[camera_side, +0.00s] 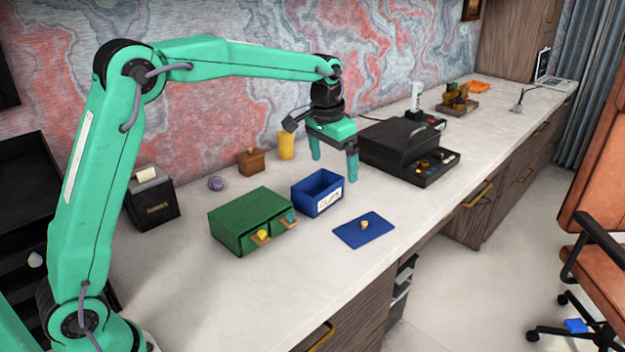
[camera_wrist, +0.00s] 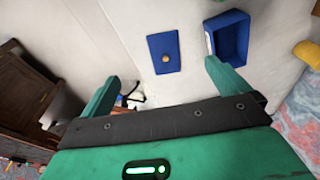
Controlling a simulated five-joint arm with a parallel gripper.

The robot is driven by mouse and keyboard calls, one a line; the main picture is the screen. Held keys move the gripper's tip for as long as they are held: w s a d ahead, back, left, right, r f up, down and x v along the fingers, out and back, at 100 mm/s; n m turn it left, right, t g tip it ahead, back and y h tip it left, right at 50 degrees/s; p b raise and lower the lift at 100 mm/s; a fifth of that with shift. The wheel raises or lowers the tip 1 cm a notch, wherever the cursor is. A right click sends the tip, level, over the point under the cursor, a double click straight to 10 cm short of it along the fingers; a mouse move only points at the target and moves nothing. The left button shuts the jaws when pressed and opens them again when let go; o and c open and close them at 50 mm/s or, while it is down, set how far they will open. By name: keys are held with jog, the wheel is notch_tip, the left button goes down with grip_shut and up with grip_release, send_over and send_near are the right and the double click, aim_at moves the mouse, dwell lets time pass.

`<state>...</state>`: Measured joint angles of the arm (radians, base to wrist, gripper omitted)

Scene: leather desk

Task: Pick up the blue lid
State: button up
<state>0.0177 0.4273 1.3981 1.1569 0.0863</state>
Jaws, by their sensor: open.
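The blue lid (camera_side: 350,233) is a flat square plate with a tan knob, lying knob-up on the desk near its front edge. In the wrist view the lid (camera_wrist: 157,58) lies beyond my gripper, between the two finger directions. The open blue box (camera_side: 318,193) with a white label stands just behind the lid; it also shows in the wrist view (camera_wrist: 235,38). My gripper (camera_side: 334,168) is open and empty, pointing down above the desk, behind and above the lid and close to the blue box. In the wrist view my gripper (camera_wrist: 160,80) has its green fingers wide apart.
A green two-drawer box (camera_side: 238,222) stands left of the blue box. A black case (camera_side: 400,145) with an open tray is to the right. A yellow cup (camera_side: 286,146) and a brown box (camera_side: 251,162) stand behind. The desk around the lid is clear.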

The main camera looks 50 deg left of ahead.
jog(key=w+f, duration=0.6)
jog(key=g, duration=0.2)
send_over(357, 231)
notch_tip(357, 231, down, 9)
jog(key=shift+m, duration=0.3)
jog(key=shift+f, duration=3.9)
jog(key=c, duration=0.8)
jog(key=shift+r, duration=0.2)
